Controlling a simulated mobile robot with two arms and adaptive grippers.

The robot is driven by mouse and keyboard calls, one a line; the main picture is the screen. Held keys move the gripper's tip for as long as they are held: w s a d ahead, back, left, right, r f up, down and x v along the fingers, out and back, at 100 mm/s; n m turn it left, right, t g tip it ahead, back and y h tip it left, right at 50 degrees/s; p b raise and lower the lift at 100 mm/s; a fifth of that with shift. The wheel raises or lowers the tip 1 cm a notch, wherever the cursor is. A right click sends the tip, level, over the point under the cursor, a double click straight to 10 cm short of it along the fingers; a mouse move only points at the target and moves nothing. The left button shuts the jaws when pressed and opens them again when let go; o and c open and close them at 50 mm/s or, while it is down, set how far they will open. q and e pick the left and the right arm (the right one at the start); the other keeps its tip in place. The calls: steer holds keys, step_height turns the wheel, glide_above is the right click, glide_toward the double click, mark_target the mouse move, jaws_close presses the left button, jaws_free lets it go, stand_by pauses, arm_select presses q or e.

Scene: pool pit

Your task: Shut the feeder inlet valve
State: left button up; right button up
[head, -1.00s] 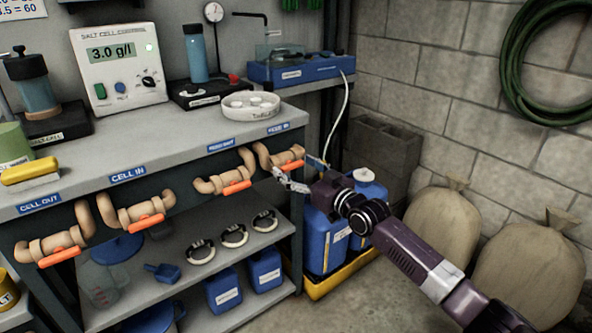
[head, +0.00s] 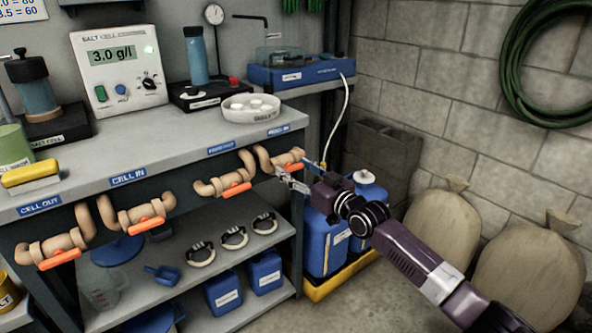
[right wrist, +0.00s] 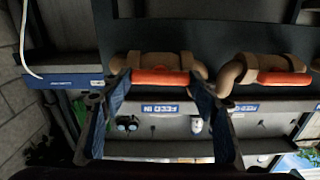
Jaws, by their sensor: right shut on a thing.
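The feeder inlet valve (head: 268,160) is the tan pipe fitting under the "FEED IN" label (head: 278,130), at the right end of the bench front. Its orange handle (head: 294,167) lies along the pipe. In the right wrist view the handle (right wrist: 160,77) spans the space between my fingers, under the pipe's tan body (right wrist: 160,60). My right gripper (head: 287,174) is at this handle, shut on it; its fingers (right wrist: 160,84) show on either side of the handle. My left gripper is not in view.
Another valve, with orange handle (head: 237,189), sits just left; more valves line the bench front (head: 190,140). Blue canisters (head: 325,240) stand in a yellow tray (head: 340,284) below my right gripper. Sacks (head: 530,265) and a cinder block (head: 382,160) are at right.

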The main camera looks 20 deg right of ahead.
steer(key=m, duration=0.2)
steer(key=shift+m+p, duration=0.3)
steer(key=shift+m, duration=0.1)
steer(key=m, duration=0.2)
steer(key=shift+d+m, duration=0.1)
steer(key=shift+m, duration=0.3)
steer(key=m, duration=0.5)
steer(key=shift+f, duration=0.15)
steer(key=shift+w+m+p, duration=0.1)
steer(key=shift+m+p, duration=0.35)
steer(key=shift+m, duration=0.65)
steer(key=shift+d+m, duration=0.1)
steer(key=shift+m, duration=0.4)
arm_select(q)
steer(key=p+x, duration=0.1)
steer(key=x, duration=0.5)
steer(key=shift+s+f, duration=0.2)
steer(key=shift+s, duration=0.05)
arm_select(e)
steer(key=shift+f+m, duration=0.1)
steer(key=shift+m, duration=1.7)
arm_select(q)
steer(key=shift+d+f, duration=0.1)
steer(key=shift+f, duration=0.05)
arm_select(e)
steer(key=o, duration=1.1)
